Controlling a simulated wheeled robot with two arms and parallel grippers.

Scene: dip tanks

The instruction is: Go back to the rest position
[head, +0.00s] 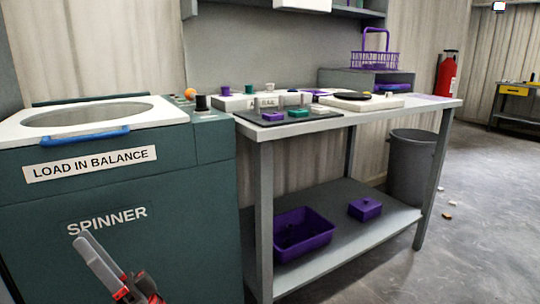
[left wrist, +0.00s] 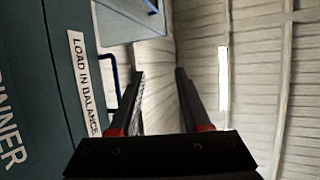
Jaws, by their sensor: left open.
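My left gripper (head: 92,252) shows at the bottom left of the head view, in front of the spinner's dark teal front panel. Its grey fingers point up and to the left. In the left wrist view the two dark fingers (left wrist: 160,78) stand apart with nothing between them, so it is open and empty. The spinner (head: 120,185) stands close beside it; its "LOAD IN BALANCE" label also shows in the left wrist view (left wrist: 84,82). My right gripper is not in view.
A workbench (head: 340,122) right of the spinner carries small purple, teal and white items. Its lower shelf holds a purple tub (head: 303,240) and a purple box (head: 365,208). A grey bin (head: 410,170) and a red extinguisher (head: 446,75) stand beyond. Floor at right is mostly clear.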

